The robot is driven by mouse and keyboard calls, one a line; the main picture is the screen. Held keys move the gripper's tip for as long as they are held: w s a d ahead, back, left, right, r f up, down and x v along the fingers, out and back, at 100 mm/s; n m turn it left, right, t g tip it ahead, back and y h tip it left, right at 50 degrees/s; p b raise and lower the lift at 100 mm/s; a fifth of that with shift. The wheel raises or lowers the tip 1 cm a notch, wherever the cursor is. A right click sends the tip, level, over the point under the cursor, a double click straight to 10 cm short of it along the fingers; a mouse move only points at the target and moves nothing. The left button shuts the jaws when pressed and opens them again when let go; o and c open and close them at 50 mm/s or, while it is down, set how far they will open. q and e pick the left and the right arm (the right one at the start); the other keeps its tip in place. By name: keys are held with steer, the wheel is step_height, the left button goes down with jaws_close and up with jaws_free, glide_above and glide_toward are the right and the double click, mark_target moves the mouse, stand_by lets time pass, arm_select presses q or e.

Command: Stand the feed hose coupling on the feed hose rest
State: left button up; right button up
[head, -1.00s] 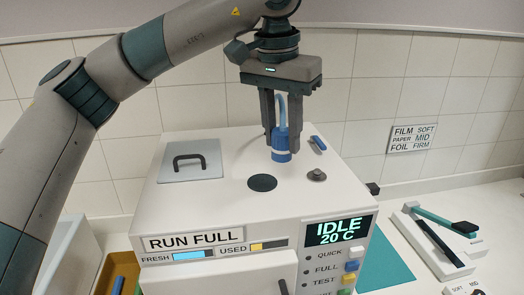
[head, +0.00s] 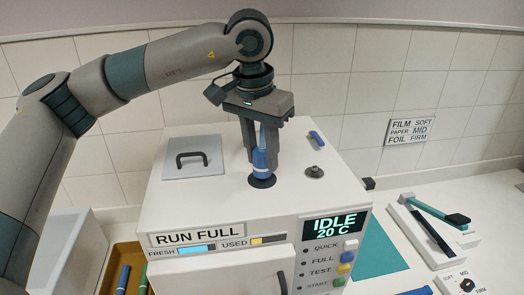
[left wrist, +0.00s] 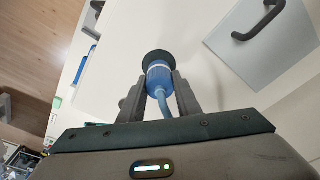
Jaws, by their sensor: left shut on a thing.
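The feed hose coupling, a blue cylinder with a pale band and a light blue hose (head: 261,158), is upright between the fingers of my left gripper (head: 260,165). The gripper is shut on it, pointing down. Below it is a dark round pad on the machine's top, which I take for the feed hose rest (head: 262,183). The coupling's lower end overlaps the pad in the head view; whether they touch I cannot tell. In the left wrist view the coupling (left wrist: 158,76) lies in front of the dark pad (left wrist: 156,57). My right gripper is not in view.
The white machine's top (head: 215,200) carries a grey lid with a black handle (head: 192,158), a small grey knob (head: 315,171) and a blue lever (head: 317,138). Its display (head: 334,228) reads IDLE 20 C. A sealer-like tool (head: 432,228) stands on the right counter.

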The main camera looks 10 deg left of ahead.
arm_select(q)
steer(key=shift+f, duration=0.5)
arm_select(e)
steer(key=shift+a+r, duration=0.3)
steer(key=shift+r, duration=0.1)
arm_select(q)
steer(key=shift+f, duration=0.3)
steer(key=o, duration=1)
steer(key=shift+r, duration=0.1)
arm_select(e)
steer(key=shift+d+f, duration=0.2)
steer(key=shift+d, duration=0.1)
arm_select(q)
steer(key=shift+r, duration=0.1)
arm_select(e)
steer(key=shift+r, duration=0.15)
